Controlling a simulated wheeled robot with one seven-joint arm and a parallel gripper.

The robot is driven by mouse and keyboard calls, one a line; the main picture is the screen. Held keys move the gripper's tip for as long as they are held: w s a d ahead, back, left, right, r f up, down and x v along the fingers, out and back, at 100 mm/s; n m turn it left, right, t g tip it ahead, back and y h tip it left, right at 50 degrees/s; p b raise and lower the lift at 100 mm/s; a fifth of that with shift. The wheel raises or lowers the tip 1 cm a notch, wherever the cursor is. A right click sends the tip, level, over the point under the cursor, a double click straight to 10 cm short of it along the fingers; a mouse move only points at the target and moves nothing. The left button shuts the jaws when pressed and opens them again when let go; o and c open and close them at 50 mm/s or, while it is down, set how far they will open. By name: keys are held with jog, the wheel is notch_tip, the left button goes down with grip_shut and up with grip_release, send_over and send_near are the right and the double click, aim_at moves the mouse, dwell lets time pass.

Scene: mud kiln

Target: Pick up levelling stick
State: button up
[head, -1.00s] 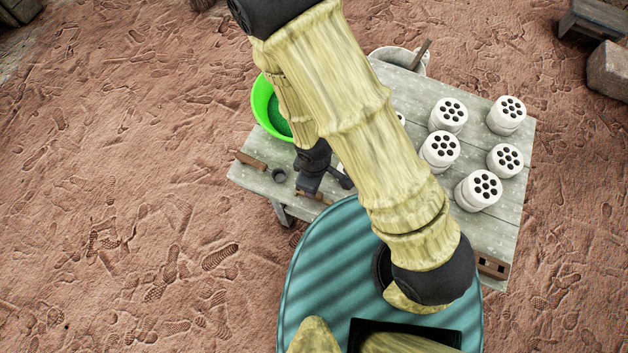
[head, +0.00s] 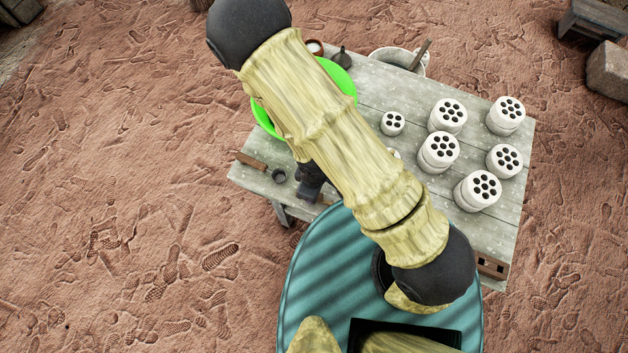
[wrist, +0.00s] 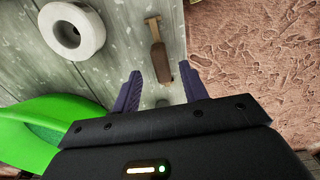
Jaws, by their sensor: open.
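A brown wooden stick-like tool (wrist: 158,55) lies on the table near its edge in the wrist view, ahead of my gripper and roughly in line with the gap between the fingers. It has a wide brown part and a narrower, paler end. I cannot tell for certain which is the levelling stick. My gripper (wrist: 160,92) is open and empty, its two dark fingers apart over the grey boards. In the head view my arm hides most of it.
A green basin (wrist: 30,135) is left of my gripper in the wrist view. A white ring-shaped piece (wrist: 72,30) lies ahead left. Several white perforated cylinders (head: 439,151) stand on the table's right half.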

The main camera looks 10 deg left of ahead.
jog(key=shift+s+f+p, duration=0.1)
jog(key=shift+f+p, duration=0.2)
jog(key=shift+f, duration=1.65)
jog(key=c, duration=0.9)
jog(key=shift+r, duration=0.2)
jog(key=shift+c, duration=0.2)
notch_tip(320, 180, up, 10)
jog(key=shift+f+b, duration=0.15)
jog(key=shift+b, duration=0.15)
